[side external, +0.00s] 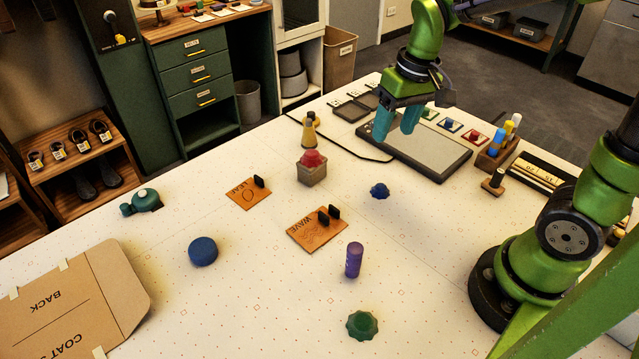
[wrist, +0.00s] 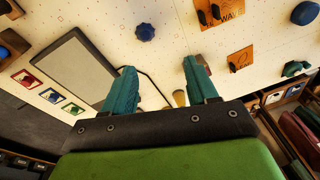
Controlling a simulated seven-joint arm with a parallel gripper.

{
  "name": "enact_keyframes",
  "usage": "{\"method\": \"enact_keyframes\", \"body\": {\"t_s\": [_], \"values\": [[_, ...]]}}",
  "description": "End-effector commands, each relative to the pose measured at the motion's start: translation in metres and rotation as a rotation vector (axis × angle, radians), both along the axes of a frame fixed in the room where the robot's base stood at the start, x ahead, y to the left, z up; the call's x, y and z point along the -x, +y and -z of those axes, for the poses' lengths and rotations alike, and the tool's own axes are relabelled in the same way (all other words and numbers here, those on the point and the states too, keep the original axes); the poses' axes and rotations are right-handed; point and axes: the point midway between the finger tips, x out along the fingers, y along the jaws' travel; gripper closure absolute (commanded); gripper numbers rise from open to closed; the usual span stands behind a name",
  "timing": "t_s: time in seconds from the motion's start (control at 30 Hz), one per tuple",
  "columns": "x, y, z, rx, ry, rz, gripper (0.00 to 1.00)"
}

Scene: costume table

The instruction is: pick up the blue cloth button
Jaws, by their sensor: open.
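Two blue pieces could be the blue cloth button. One is a plain, thick, round dark-blue disc (side external: 203,251) left of centre on the table; it shows near the upper right of the wrist view (wrist: 305,13). The other is a smaller, lobed blue knob (side external: 380,190) right of centre, also in the wrist view (wrist: 145,32). I cannot tell for certain which is cloth; the disc looks more like a button. My gripper (side external: 395,128) has teal fingers, open and empty, raised near the grey pad. Its fingertips (wrist: 160,67) are apart from both blue pieces.
A WAVE plate (side external: 310,238) and LEAF plate (side external: 243,194) carry black upright pegs. The grey pad (side external: 425,150) lies behind. Table around the disc is clear.

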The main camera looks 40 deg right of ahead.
Motion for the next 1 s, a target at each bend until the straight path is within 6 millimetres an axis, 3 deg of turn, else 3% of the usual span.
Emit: {"method": "enact_keyframes", "body": {"t_s": [0.1, 0.2, 0.33, 0.7, 0.83, 1.0], "values": [[-0.016, -0.012, 0.013, 0.041, 0.09, -0.043, 0.42], [-0.023, -0.019, 0.012, 0.067, 0.125, -0.077, 0.42], [-0.021, -0.02, 0.017, 0.073, 0.138, -0.107, 0.42], [-0.02, -0.02, 0.095, 0.072, 0.14, -0.107, 0.42], [-0.02, -0.02, 0.114, 0.072, 0.137, -0.106, 0.42], [-0.021, -0.02, 0.125, 0.072, 0.133, -0.105, 0.42]]}}
